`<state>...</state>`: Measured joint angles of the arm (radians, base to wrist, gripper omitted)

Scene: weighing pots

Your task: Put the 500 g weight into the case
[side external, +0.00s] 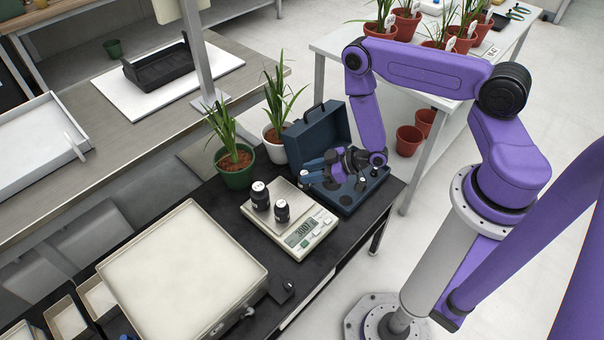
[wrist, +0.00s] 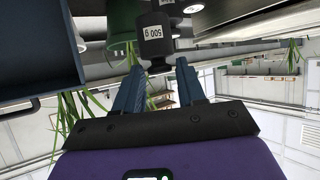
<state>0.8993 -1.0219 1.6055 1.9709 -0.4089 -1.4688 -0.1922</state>
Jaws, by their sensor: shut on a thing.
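The 500 g weight (wrist: 154,48) is black with a white label reading 500 g. In the wrist view it sits between the fingertips of my gripper (wrist: 159,68), which is shut on it. I cannot tell whether the weight clears the case's edge.
A scale (side external: 309,238) with a lit display carries two black weights (side external: 260,196), (side external: 282,211) left of the case. A green pot (side external: 236,176) and a white pot (side external: 272,150) with plants stand behind. A large pale tray (side external: 180,270) fills the bench's front left.

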